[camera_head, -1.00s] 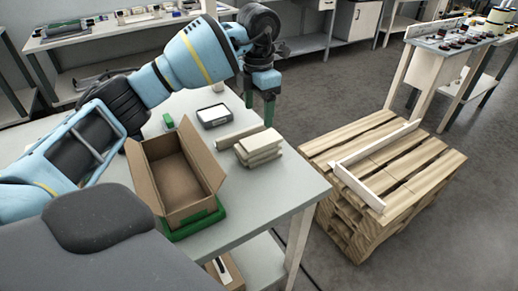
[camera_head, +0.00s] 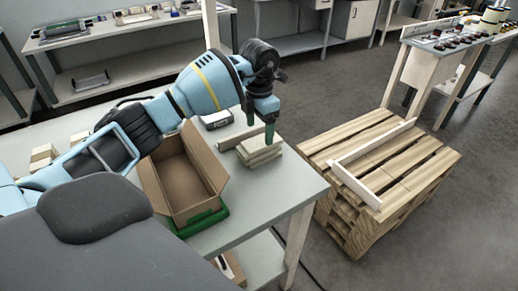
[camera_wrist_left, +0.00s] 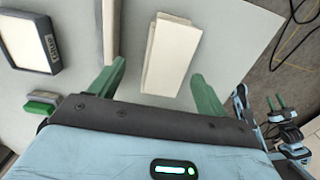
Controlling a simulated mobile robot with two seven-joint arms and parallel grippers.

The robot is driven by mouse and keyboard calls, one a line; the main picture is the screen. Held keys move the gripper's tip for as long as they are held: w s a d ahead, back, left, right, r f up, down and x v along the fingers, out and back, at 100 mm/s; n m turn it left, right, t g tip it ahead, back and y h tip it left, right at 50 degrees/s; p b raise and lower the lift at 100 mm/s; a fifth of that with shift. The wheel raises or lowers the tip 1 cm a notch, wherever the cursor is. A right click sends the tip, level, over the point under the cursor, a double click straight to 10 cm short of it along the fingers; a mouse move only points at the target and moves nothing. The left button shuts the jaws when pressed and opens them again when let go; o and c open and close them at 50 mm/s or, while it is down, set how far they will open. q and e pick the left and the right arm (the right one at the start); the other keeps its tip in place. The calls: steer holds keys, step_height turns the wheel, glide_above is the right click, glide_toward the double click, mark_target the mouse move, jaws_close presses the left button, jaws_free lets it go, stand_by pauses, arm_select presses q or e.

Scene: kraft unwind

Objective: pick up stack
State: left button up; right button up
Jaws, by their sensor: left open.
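A stack of flat cream-coloured pieces (camera_head: 262,156) lies near the right end of the grey table. It shows as a pale slab in the left wrist view (camera_wrist_left: 172,55). My left gripper (camera_head: 260,128) is open and points down at the stack from above. In the left wrist view the stack lies between the two green fingers (camera_wrist_left: 159,72), with a gap on each side. Whether the fingertips reach down beside it I cannot tell. A small gripper with green fingers (camera_wrist_left: 276,104), probably my right one, shows at the right edge of the left wrist view.
An open cardboard box (camera_head: 184,180) on a green base stands left of the stack. A black-and-white device (camera_head: 216,120) and a long tan piece (camera_head: 238,137) lie behind. A wooden pallet (camera_head: 385,170) with a white frame stands right of the table.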

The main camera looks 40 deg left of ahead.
mark_target(259, 140)
arm_select(q)
steer(key=shift+f, duration=0.9)
steer(key=shift+s+d+f+p, duration=0.1)
steer(key=shift+s+f, duration=0.05)
steer(key=shift+f, duration=0.6)
steer(key=shift+s+d+f+p, duration=0.1)
steer(key=shift+f, duration=0.6)
steer(key=shift+s+d+f+p, duration=0.1)
steer(key=shift+s+f, duration=0.05)
steer(key=shift+f, duration=1)
arm_select(e)
steer(key=shift+w+r, duration=0.5)
steer(key=shift+w, duration=0.15)
arm_select(q)
steer(key=c, duration=1.2)
steer(key=shift+o, duration=0.2)
step_height(259, 140, up, 10)
steer(key=shift+r, duration=0.1)
arm_select(e)
steer(key=shift+s+f, duration=0.1)
